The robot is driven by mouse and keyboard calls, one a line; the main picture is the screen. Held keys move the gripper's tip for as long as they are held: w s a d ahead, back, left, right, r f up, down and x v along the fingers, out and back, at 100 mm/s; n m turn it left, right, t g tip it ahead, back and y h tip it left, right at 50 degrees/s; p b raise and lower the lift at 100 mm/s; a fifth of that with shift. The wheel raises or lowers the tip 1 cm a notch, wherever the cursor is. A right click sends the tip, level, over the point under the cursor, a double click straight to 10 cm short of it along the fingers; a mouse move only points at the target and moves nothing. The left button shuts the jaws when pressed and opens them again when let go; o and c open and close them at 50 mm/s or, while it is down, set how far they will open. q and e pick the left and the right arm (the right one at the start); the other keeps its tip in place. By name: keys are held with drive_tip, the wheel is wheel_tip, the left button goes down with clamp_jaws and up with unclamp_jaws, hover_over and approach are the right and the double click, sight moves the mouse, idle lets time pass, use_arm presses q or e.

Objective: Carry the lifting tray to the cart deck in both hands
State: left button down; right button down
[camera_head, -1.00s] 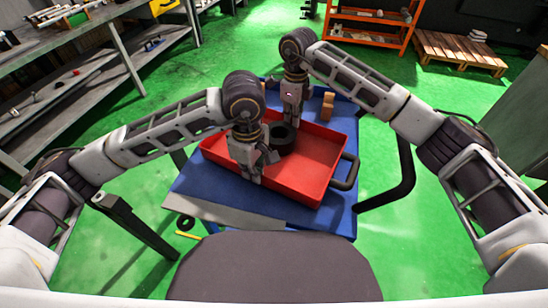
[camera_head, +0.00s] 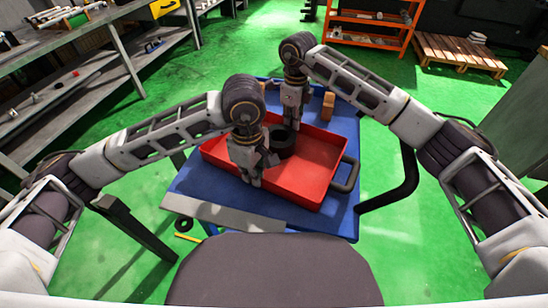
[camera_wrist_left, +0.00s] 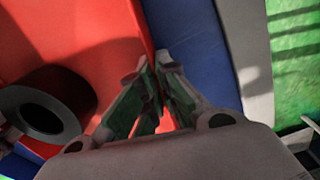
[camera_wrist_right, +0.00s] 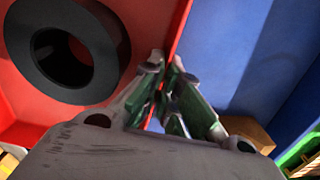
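The red lifting tray (camera_head: 305,184) is over the blue cart deck (camera_head: 215,200), apparently resting on it. Any gap underneath is hidden. A thick black ring (camera_head: 283,146) lies in the tray, and a dark handle (camera_head: 346,176) shows at its right end. My left gripper (camera_head: 252,182) is at the tray's near wall; in the left wrist view its fingers (camera_wrist_left: 152,70) are closed together on the wall. My right gripper (camera_head: 290,122) is at the far wall; in the right wrist view its fingers (camera_wrist_right: 165,68) close on that wall.
A small tan block (camera_head: 328,105) stands on the deck behind the tray. A dark cart rail (camera_head: 405,180) curves at the right. Grey shelves (camera_head: 115,50) stand at left, an orange rack (camera_head: 370,22) and a pallet (camera_head: 460,52) behind. Green floor lies open around.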

use_arm(q)
drive_tip(key=c, duration=2)
unclamp_jaws()
use_arm(e)
drive_tip(key=c, duration=2)
unclamp_jaws()
use_arm(q)
drive_tip(key=o, duration=0.4)
drive_tip(key=shift+s, duration=0.1)
drive_tip(key=shift+c, duration=0.2)
use_arm(e)
drive_tip(key=o, duration=0.4)
drive_tip(key=shift+s+r, duration=0.1)
drive_tip(key=shift+s, duration=0.05)
drive_tip(key=shift+c, duration=0.2)
use_arm(q)
drive_tip(key=shift+r, duration=0.1)
wheel_tip(320, 180, up, 12)
use_arm(e)
wheel_tip(320, 180, up, 12)
